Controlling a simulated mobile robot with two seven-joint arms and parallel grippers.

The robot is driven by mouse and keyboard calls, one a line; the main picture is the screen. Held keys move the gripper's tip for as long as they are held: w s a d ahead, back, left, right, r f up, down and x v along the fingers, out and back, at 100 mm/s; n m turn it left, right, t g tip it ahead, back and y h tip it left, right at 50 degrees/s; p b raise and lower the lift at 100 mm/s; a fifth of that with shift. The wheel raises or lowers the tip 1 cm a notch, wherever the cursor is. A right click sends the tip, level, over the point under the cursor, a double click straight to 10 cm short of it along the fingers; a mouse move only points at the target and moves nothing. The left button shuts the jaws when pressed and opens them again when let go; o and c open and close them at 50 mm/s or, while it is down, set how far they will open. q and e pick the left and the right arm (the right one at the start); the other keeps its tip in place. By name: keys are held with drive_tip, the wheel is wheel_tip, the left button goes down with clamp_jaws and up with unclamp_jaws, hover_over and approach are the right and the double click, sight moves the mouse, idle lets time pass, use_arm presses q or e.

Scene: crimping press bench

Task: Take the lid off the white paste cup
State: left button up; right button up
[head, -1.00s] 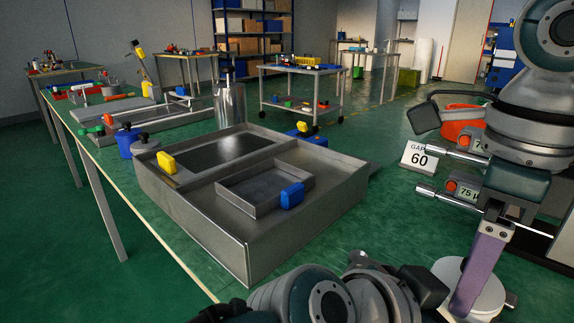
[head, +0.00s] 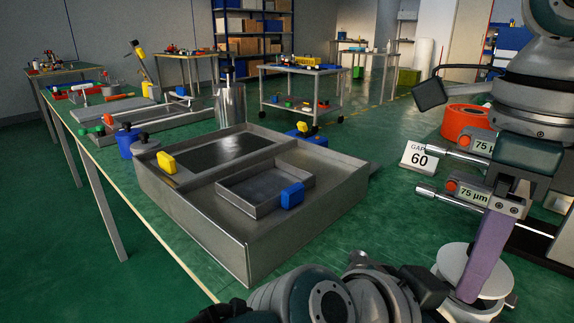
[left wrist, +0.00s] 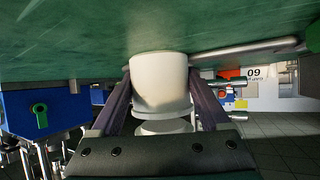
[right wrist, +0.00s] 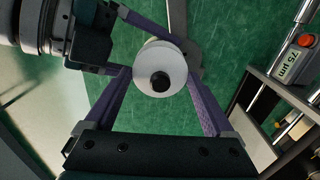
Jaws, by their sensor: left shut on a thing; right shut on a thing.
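The white paste cup (left wrist: 160,85) shows in the left wrist view, which sees the place upside down. My left gripper (left wrist: 160,76) is shut on its sides. The lid (right wrist: 146,82), a white disc with a black knob, shows in the right wrist view. My right gripper (right wrist: 161,75) is shut on the lid, one purple finger on each side. The lid also shows in the head view (head: 455,262), partly behind a purple finger of the right gripper (head: 484,255). The lid hides most of the cup from above; I cannot tell whether they touch.
A metal tray box (head: 245,240) with blue and yellow handles stands on the bench left of the grippers. A GAP 60 sign (head: 418,157), an orange ring (head: 467,119) and rods with 75 µm labels (head: 474,194) are close to my right arm.

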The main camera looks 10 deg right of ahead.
drive_tip(key=shift+r, duration=1.5)
use_arm(q)
drive_tip(key=o, duration=0.9)
drive_tip(key=shift+a, duration=0.1)
drive_tip(key=v, duration=1.2)
